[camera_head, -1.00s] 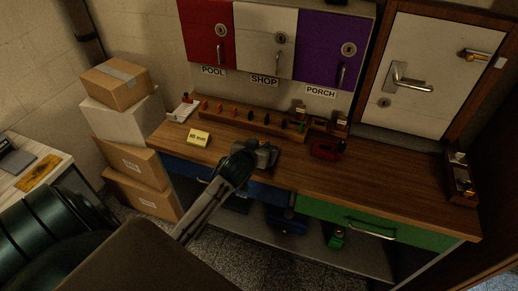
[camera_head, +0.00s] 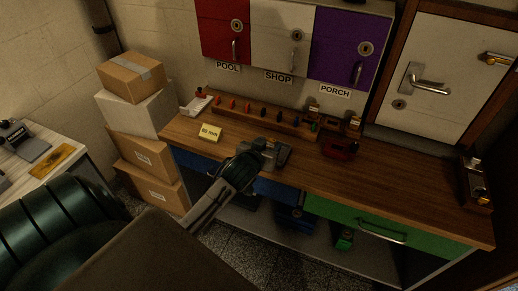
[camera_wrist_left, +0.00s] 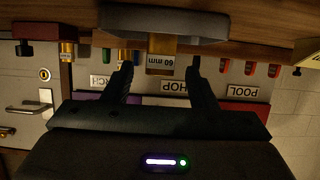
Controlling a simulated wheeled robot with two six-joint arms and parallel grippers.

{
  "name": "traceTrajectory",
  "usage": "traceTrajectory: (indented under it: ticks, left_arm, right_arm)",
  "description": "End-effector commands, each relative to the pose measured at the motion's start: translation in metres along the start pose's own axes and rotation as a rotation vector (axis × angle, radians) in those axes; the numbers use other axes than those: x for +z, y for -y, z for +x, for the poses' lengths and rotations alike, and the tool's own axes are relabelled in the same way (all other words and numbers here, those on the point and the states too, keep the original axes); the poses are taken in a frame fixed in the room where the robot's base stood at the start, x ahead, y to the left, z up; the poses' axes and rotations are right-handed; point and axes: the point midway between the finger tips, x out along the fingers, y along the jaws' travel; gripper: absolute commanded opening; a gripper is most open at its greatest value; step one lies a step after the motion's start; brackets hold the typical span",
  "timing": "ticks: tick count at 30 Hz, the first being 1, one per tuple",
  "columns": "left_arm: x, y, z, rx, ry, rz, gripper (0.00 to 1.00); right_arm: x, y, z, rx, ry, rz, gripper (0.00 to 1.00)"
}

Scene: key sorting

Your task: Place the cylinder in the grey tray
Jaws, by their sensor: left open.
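The left gripper (camera_head: 252,158) reaches over the bench's front edge in the head view, at the near left side of the grey tray (camera_head: 283,157). In the left wrist view, which is upside down, its two fingers (camera_wrist_left: 162,66) are open and apart. A brass-coloured piece with a "60 mm" label, apparently the cylinder (camera_wrist_left: 162,69), shows between the fingers, with a gap on each side. It meets the rim of a grey rounded object, apparently the tray (camera_wrist_left: 165,22). I cannot tell whether it stands in or behind it. The right gripper is out of view.
A yellow note (camera_head: 209,132) lies left on the wooden bench (camera_head: 400,195). A rack of coloured keys (camera_head: 262,115) runs along the back. Stacked boxes (camera_head: 140,115) stand left. The bench's right half is mostly clear.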

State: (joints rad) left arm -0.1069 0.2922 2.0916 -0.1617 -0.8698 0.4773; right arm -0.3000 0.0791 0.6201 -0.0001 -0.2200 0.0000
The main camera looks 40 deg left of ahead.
Motion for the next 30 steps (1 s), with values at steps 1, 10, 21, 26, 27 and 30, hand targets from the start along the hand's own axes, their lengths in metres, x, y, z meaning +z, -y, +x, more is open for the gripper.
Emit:
traceTrajectory:
  ticks: [1,10,21,26,27,30]
  left_arm:
    - [0.003,0.0,-0.012,0.001,0.0,0.001,0.52]
    - [0.001,0.0,-0.067,-0.001,0.0,0.001,0.52]
    - [0.0,0.0,-0.081,-0.001,0.0,0.0,0.52]
    - [0.0,0.0,-0.081,-0.001,0.0,0.0,0.52]
    - [0.0,0.0,-0.081,-0.001,0.0,0.0,0.52]
    - [0.0,0.0,-0.081,-0.001,0.0,0.0,0.52]
  right_arm:
    - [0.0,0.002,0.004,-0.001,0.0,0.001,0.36]
    - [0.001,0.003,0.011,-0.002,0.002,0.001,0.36]
    - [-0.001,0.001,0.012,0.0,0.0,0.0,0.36]
    - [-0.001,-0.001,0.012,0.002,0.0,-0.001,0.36]
    - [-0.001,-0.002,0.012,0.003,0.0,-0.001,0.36]
    - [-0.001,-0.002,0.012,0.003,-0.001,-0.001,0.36]
